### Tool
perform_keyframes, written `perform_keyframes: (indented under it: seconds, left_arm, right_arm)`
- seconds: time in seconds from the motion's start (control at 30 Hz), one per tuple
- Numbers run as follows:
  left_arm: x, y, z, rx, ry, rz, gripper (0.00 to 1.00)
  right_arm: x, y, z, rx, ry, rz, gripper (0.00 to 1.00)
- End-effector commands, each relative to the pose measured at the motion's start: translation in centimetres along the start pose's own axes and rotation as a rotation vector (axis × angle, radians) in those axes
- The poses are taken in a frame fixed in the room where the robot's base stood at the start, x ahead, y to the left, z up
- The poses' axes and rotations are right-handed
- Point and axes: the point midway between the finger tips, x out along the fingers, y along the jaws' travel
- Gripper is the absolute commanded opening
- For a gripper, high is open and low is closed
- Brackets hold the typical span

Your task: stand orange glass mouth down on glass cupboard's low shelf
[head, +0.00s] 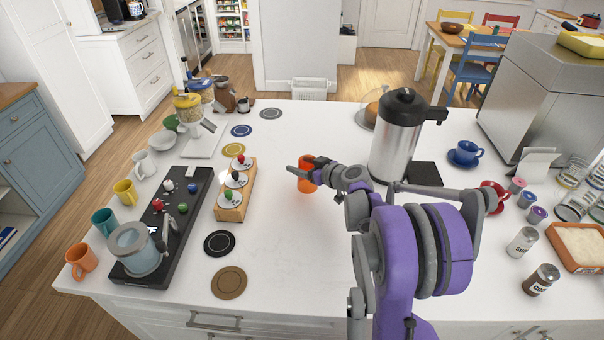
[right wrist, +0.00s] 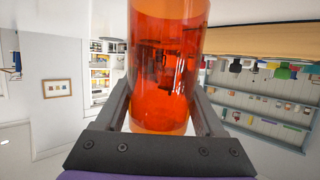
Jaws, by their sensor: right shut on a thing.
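The orange glass (head: 306,186) is near the middle of the white counter in the head view. My right gripper (head: 308,168) is shut on it, with a finger across its upper part. In the right wrist view the see-through orange glass (right wrist: 165,65) fills the space between the two dark fingers (right wrist: 162,112). I cannot tell which end is its mouth, or whether it touches the counter. My left gripper is not in view. I cannot make out the glass cupboard in the head view. Wall shelves with small items (right wrist: 265,110) show in the right wrist view, looking upside down.
A large steel urn (head: 395,140) stands close right of my gripper. A wooden holder (head: 236,192) and a black tray (head: 160,225) are to the left. Clear glasses (head: 572,205), jars and a blue cup (head: 466,153) are at the right. The front middle counter is clear.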

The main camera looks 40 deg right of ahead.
Motion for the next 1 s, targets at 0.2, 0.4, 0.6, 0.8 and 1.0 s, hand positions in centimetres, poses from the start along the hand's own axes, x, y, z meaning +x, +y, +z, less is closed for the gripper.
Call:
perform_keyframes:
  seconds: [0.2,0.4,0.6,0.8,1.0]
  left_arm:
    - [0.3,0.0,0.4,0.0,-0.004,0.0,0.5]
    - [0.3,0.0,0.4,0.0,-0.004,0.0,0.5]
    - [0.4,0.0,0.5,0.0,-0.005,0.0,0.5]
    - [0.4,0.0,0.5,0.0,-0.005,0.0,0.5]
    - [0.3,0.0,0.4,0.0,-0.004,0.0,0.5]
  right_arm:
    - [1.0,0.0,2.8,0.0,0.0,-0.001,0.01]
    - [1.2,0.0,3.1,0.0,0.001,-0.001,0.01]
    - [1.3,0.0,3.4,0.0,0.0,-0.001,0.72]
    - [1.2,0.0,3.3,0.0,0.0,-0.001,1.0]
    - [1.2,0.0,3.2,0.0,0.001,0.0,1.0]
